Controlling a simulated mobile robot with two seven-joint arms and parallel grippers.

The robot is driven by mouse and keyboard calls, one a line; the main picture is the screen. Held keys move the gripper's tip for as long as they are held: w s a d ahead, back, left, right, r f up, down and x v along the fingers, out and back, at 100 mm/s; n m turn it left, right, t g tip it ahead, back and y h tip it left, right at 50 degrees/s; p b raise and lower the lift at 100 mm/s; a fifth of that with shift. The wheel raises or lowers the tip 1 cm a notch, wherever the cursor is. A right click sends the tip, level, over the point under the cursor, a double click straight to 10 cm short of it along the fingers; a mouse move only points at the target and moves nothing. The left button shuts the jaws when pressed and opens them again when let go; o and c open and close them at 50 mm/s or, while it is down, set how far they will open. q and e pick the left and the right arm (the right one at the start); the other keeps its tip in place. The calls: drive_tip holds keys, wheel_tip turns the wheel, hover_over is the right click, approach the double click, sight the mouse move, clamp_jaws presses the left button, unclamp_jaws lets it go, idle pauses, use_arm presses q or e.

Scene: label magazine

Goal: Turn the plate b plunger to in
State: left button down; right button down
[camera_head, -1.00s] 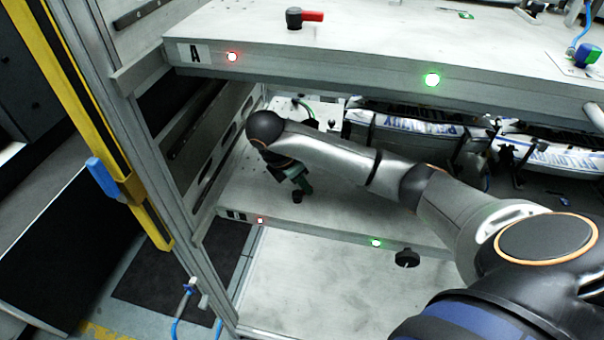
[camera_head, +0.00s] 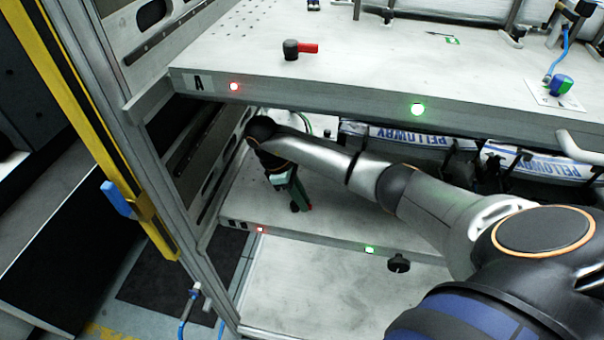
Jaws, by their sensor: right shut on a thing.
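The lower plate (camera_head: 325,222) has a label at its left end, too small to read, and sits below the upper plate (camera_head: 340,65) marked A. A small black plunger (camera_head: 294,207) stands on the lower plate near its left front, with a bit of red beside it. My right gripper (camera_head: 298,199) reaches in between the plates from the right and is shut on the plunger. The fingertips are small and partly hidden, and the plunger's exact turn cannot be read. My left gripper is out of view.
Plate A carries a black plunger with a red handle (camera_head: 306,48) pointing right. The rack's posts and yellow rail (camera_head: 95,135) stand left.

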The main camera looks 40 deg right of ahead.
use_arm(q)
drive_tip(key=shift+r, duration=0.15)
use_arm(e)
drive_tip(key=shift+m, duration=0.4)
drive_tip(key=c, duration=0.9)
unclamp_jaws()
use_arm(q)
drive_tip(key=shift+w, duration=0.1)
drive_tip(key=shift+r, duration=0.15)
use_arm(e)
drive_tip(key=shift+r, duration=0.15)
